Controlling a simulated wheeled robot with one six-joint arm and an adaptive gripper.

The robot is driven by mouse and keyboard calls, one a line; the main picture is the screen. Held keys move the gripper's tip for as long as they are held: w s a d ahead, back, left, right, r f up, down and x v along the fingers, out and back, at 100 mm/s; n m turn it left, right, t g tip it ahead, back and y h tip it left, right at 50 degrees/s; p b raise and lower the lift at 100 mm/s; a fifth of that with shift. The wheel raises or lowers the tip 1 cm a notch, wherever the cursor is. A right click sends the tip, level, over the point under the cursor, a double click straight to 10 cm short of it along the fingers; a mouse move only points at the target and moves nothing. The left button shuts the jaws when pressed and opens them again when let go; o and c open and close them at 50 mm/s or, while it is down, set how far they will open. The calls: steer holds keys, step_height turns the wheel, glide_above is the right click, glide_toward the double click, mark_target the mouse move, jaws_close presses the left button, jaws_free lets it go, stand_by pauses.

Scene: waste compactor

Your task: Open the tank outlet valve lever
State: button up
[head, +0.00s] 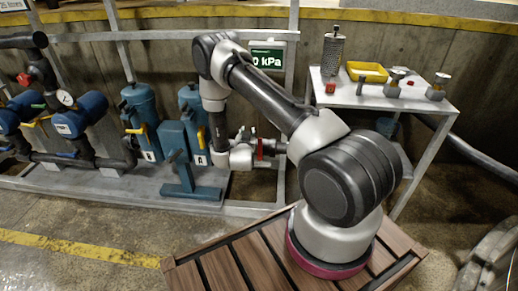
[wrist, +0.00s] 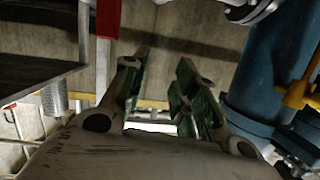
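A red-gripped lever (wrist: 108,18) with a pale grey shank stands upright at the upper left of the wrist view. It also shows in the head view as a small red upright piece (head: 260,149), just right of my wrist. A grey pipe flange (wrist: 250,10) is at the upper right of the wrist view. My gripper (wrist: 160,85) is open, its green-padded fingers apart with nothing between them. The lever is left of the fingers in the wrist view, outside the gap. In the head view my wrist hides parts of the valve, and the fingertips are hard to make out.
Blue tanks (head: 143,120) with yellow handles stand left of my wrist; one yellow handle (wrist: 297,95) shows in the wrist view. A grey frame post (wrist: 84,30) is close beside the lever. A display (head: 266,58) hangs above. A table (head: 350,98) with small items stands right.

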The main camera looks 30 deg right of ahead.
mark_target(260, 145)
steer(key=s+d+f+t+h, duration=0.1)
steer(key=s+d+f+h, duration=0.1)
steer(key=s+f, duration=0.5)
steer(key=shift+t, duration=0.3)
steer(key=x, duration=0.7)
steer(key=shift+r, duration=0.2)
steer(key=shift+s, duration=0.1)
steer(key=shift+c, duration=0.4)
jaws_close()
